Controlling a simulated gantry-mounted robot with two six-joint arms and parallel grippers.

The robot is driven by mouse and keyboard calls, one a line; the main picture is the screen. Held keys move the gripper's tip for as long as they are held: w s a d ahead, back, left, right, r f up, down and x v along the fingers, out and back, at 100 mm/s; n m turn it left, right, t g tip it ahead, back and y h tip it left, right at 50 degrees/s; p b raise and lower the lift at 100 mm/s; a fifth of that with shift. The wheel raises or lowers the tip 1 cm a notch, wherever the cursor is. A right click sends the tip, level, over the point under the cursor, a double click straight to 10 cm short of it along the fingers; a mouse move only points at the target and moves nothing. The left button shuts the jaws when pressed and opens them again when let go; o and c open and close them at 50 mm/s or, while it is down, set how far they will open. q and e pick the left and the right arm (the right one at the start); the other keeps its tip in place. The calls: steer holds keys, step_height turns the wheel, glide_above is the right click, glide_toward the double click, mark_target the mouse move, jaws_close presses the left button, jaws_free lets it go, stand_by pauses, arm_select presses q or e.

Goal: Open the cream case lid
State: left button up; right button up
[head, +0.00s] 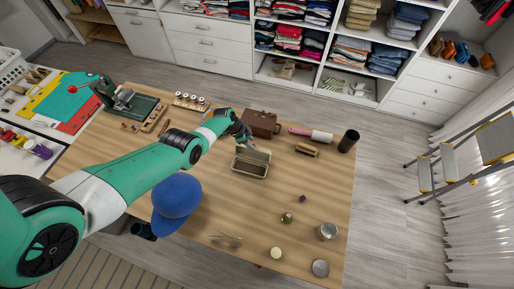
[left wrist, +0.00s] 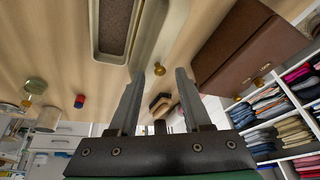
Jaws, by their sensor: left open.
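The cream case (head: 236,166) sits on the wooden table, with its dark inside showing. Its lid (head: 257,153) appears raised along the far side, though how far is hard to tell. In the left wrist view, the cream rim and brown inside of the case (left wrist: 119,25) show at the top. My left gripper (head: 246,142) is just beyond the far edge of the case; in the wrist view its two fingers (left wrist: 160,76) are apart with nothing held between them. I cannot tell whether a finger touches the lid. My right gripper is not in view.
A brown box (head: 261,123) stands close behind my left gripper. A brush (head: 306,150), a pink-handled roller (head: 318,135) and a black cup (head: 348,141) lie to the right. A blue cap (head: 177,195) is near the left front.

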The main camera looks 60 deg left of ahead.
arm_select(q)
steer(key=shift+w+f, duration=0.1)
steer(key=shift+f, duration=0.2)
jaws_close()
stand_by(1.3)
